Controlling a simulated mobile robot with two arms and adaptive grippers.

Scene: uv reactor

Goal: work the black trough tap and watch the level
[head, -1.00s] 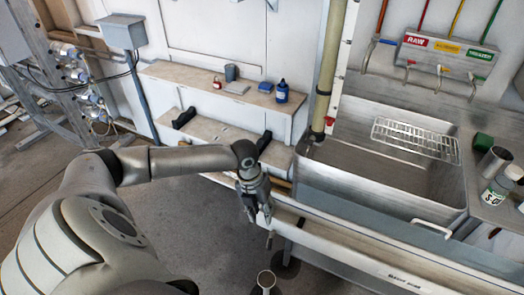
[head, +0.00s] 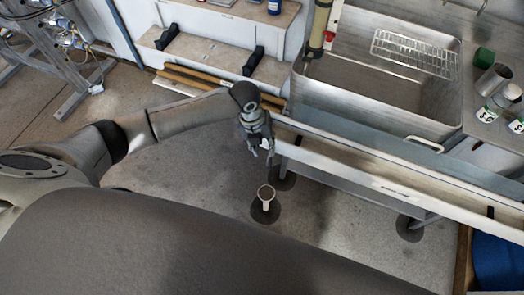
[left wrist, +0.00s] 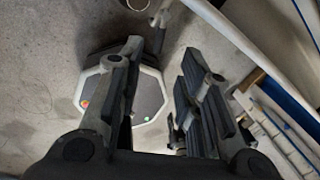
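The long pale trough (head: 385,183) runs along the front of the steel sink, from the centre down to the right edge in the head view. My left gripper (head: 262,158) points down just in front of the trough's left end. In the left wrist view my left gripper (left wrist: 155,95) has its fingers apart, with nothing between them. A small dark upright piece (head: 298,140) shows at the trough's left end; I cannot tell whether it is the black tap. The level inside the trough cannot be made out. My right gripper is out of view.
The steel sink (head: 375,112) with a wire rack (head: 414,50) lies behind the trough. A low shelf (head: 205,58) stands at the back left. A blue container (head: 497,262) sits lower right.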

